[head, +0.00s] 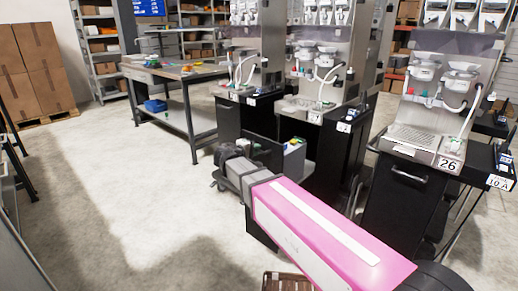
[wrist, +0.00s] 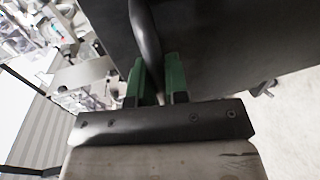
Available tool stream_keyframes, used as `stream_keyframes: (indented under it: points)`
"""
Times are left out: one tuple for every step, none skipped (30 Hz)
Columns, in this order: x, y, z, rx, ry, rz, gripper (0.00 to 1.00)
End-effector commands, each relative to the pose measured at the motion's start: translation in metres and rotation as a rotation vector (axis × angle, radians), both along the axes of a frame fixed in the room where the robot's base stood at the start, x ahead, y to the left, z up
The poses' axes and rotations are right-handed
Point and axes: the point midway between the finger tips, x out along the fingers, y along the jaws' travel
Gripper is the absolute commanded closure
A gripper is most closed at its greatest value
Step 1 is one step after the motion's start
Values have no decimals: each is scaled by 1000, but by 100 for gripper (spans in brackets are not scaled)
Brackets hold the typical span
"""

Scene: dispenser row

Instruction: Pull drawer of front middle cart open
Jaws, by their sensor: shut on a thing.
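The front middle cart (head: 338,150) is a tall black cabinet with a steel dispenser on top. Its drawer (head: 293,155) stands out from the cabinet front, with small green and yellow items showing at its top. In the wrist view my gripper (wrist: 160,78) has its green fingers closed around the dark curved bar handle (wrist: 145,35) on the black drawer front (wrist: 225,45). In the head view my arm's wrist covers the handle and fingertips. How far out the drawer is cannot be told exactly.
Cart 26 (head: 408,190) stands to the right, with its drawer handle (head: 409,175) showing. Another black cart (head: 232,118) stands behind to the left. A workbench (head: 185,85) with a blue bin (head: 155,105) is further left. The concrete floor (head: 110,190) at left is clear.

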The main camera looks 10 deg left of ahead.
Motion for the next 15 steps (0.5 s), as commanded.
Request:
stream_keyframes:
  points:
    - [-2,1,-1,2,3,-1,100]
    - [-2,1,-1,2,3,-1,100]
    - [-3,1,-1,2,3,-1,100]
    - [-3,1,-1,2,3,-1,100]
    - [-3,2,-1,2,3,-1,100]
    - [-3,2,-1,2,3,-1,100]
    - [-3,2,-1,2,3,-1,100]
    - [-3,2,-1,2,3,-1,100]
    - [-3,2,-1,2,3,-1,100]
    - [-3,2,-1,2,3,-1,100]
    - [-3,2,-1,2,3,-1,100]
    - [-3,2,-1,2,3,-1,100]
    - [-3,2,-1,2,3,-1,100]
    - [-3,2,-1,2,3,-1,100]
    - [-3,2,-1,2,3,-1,72]
